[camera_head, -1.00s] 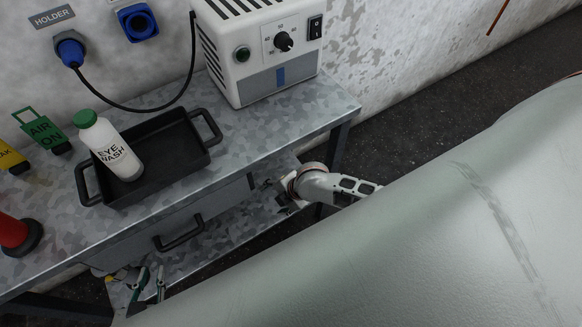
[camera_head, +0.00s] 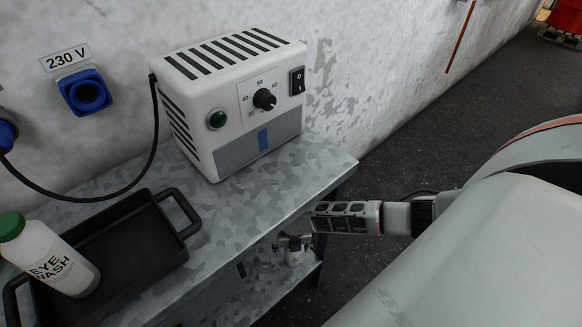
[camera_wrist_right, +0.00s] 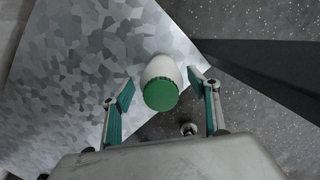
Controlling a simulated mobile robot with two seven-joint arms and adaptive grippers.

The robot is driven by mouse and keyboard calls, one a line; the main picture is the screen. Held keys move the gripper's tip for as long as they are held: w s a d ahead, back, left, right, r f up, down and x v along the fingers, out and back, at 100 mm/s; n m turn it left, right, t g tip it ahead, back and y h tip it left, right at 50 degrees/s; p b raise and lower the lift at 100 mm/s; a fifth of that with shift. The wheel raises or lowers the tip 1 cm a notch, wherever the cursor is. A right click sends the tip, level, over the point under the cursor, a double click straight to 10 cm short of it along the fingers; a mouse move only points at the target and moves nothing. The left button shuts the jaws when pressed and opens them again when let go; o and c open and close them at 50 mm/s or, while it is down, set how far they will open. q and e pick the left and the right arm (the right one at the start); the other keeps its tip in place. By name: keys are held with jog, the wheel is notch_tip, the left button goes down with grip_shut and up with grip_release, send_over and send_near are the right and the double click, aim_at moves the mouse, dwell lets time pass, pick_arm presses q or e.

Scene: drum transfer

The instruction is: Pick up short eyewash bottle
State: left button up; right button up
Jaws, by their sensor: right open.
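In the right wrist view, a white bottle with a green cap (camera_wrist_right: 161,90) lies between the spread fingers of my right gripper (camera_wrist_right: 162,100), cap toward the camera. A gap shows on both sides. In the head view, my right gripper (camera_head: 293,241) is beside the bench's front right edge, above the lower shelf. A small white object (camera_head: 295,258) shows just under it, mostly hidden; it may be this bottle. A larger white bottle marked EYE WASH (camera_head: 58,264), green-capped, leans in the black tray (camera_head: 118,238). My left gripper is out of view.
A white box with a dial and switch (camera_head: 232,100) stands at the back of the metal bench (camera_head: 325,160). In the right wrist view, a patterned metal surface (camera_wrist_right: 75,60) lies left of the bottle and a dark bar (camera_wrist_right: 262,65) lies to its right.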

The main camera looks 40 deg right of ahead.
jog(key=f, duration=0.1)
jog(key=f+b, duration=0.1)
jog(key=f, duration=0.2)
jog(key=shift+s+d+f+b, duration=0.15)
jog(key=shift+s+f+b, duration=0.1)
jog(key=shift+b, duration=0.1)
jog(key=shift+w+f, duration=0.15)
jog(key=shift+w+r, duration=0.15)
jog(key=shift+r, duration=0.05)
jog(key=c, duration=1.5)
jog(key=shift+o, duration=0.2)
